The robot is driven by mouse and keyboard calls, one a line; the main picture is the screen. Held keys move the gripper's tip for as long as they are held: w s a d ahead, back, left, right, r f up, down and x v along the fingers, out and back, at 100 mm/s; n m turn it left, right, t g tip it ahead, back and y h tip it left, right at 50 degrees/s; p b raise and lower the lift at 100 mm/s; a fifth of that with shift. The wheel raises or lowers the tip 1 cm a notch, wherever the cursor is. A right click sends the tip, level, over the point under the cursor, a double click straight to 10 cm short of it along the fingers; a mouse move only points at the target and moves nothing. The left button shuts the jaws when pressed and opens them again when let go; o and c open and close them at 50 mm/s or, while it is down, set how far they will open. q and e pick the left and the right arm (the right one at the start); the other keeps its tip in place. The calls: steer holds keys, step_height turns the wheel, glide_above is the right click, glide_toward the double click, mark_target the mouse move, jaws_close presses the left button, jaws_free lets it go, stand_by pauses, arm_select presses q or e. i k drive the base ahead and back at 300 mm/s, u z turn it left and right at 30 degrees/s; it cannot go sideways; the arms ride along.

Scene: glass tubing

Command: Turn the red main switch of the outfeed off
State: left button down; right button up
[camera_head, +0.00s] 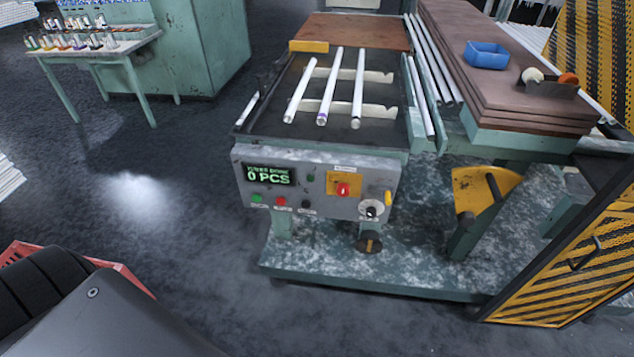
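The red main switch (343,189) is a small red rotary knob on a yellow square plate (332,179). It sits on the right half of the grey control panel (312,205) at the front of the outfeed machine. The knob is too small to tell its exact setting. Left of it are a lit display (269,175) reading "0 PCS" and green, red and black buttons below. A round white dial (371,209) and a yellow part (388,198) are to its right. Neither of my grippers is in view.
Several white glass tubes (333,85) lie on the outfeed bed above the panel. A striped yellow-black guard (560,270) stands at the right. A red crate (130,279) is at the lower left. The floor (215,235) in front of the panel is clear.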

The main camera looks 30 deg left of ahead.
mark_target(343, 189)
steer(key=u, duration=0.05)
steer(key=k, duration=0.5)
steer(key=z, duration=1.8)
steer(key=i, duration=0.95)
steer(key=u, duration=1.75)
